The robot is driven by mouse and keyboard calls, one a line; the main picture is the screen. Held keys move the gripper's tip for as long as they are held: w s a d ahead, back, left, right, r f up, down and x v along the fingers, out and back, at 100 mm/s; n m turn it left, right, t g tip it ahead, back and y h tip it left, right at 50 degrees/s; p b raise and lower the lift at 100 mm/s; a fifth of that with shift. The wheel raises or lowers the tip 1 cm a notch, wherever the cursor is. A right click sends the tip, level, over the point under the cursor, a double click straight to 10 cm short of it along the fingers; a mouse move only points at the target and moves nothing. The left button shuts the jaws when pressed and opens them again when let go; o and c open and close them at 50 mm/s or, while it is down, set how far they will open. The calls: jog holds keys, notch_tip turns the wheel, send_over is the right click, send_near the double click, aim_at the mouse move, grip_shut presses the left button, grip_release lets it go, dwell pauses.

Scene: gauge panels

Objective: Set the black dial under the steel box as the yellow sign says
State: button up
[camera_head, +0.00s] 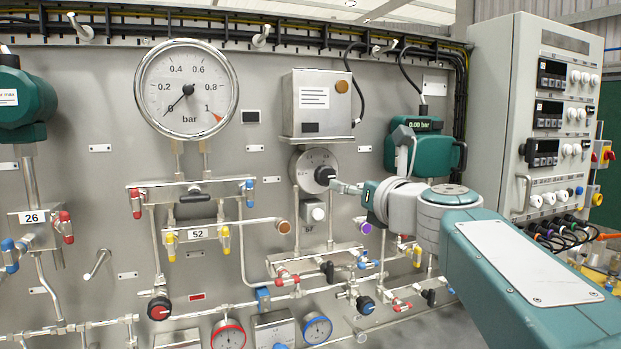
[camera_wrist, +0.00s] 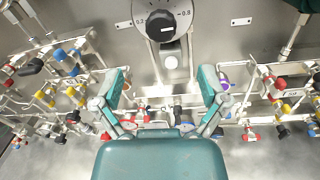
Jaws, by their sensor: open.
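The steel box (camera_head: 318,104) is mounted on the panel with a white label on its front. The black dial (camera_head: 325,175) is a knob on a round grey scale plate below it. The wrist view shows the dial (camera_wrist: 160,25) at the top, with 0.2 left and 0.8 right on the scale and a white mark on the knob. My gripper (camera_head: 345,187) is just right of the dial in the head view. In the wrist view my gripper (camera_wrist: 162,80) has its fingers wide apart, nothing between them, below the dial. I cannot make out a yellow sign.
A large pressure gauge (camera_head: 187,94) is at the left of the box. A teal transmitter (camera_head: 420,148) is on the right, near my arm. Pipes and coloured valves crowd the lower panel.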

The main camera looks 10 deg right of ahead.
aim_at(328, 177)
jog(key=x, duration=0.9)
jog(key=shift+w+d+f, duration=0.1)
jog(key=shift+w+d, duration=0.1)
jog(key=shift+w+a, duration=0.35)
jog(key=shift+w, duration=0.2)
jog(key=shift+w+a, duration=0.1)
jog(key=shift+a, duration=0.1)
jog(key=shift+d, duration=0.2)
jog(key=c, duration=1.1)
